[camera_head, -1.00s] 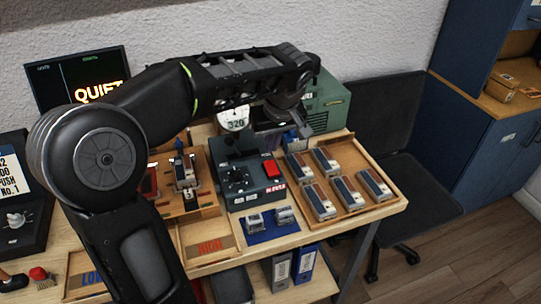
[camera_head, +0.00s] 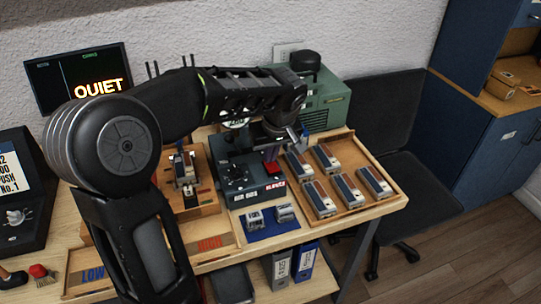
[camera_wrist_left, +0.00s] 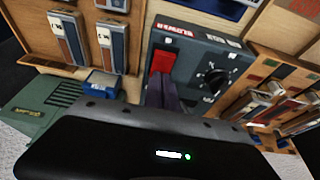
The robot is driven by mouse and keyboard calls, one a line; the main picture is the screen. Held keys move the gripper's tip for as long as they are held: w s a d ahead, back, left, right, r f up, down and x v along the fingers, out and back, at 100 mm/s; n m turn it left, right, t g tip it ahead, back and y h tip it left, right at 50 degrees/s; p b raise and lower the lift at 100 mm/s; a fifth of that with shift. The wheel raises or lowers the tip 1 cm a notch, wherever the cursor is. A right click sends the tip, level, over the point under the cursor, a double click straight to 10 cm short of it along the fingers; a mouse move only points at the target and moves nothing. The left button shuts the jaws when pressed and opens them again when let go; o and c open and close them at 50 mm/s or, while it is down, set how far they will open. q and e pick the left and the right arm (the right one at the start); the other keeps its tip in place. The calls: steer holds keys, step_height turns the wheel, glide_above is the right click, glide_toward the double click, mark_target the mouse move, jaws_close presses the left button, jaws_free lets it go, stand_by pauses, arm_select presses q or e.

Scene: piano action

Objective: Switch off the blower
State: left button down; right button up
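A dark control box (camera_head: 238,180) stands on the bench with a black knob and a red switch (camera_head: 272,168). In the left wrist view the red rocker switch (camera_wrist_left: 162,60) sits beside the knob (camera_wrist_left: 212,77), under a red label that seems to read BLOWER. My left gripper (camera_head: 271,153) points down just above the switch and partly hides it. In the left wrist view its dark fingers (camera_wrist_left: 166,92) look closed together, with tips close to the switch's edge; contact cannot be told. My right gripper is not in view.
A green machine (camera_head: 325,105) stands behind the box. A wooden tray (camera_head: 392,192) with several grey-and-brown blocks lies to the right. A blue mat (camera_head: 262,233) with two small metal parts lies in front. A wooden fixture (camera_head: 205,202) stands left. A display (camera_head: 75,75) reads QUIET.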

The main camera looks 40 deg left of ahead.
arm_select(q)
steer(key=shift+s+d+f, duration=0.1)
steer(key=shift+s+f, duration=0.05)
steer(key=shift+f, duration=0.1)
steer(key=shift+d, duration=0.15)
steer(key=shift+s+d+b, duration=0.45)
steer(key=shift+d, duration=0.05)
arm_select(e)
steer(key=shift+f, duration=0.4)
arm_select(q)
steer(key=shift+r, duration=0.15)
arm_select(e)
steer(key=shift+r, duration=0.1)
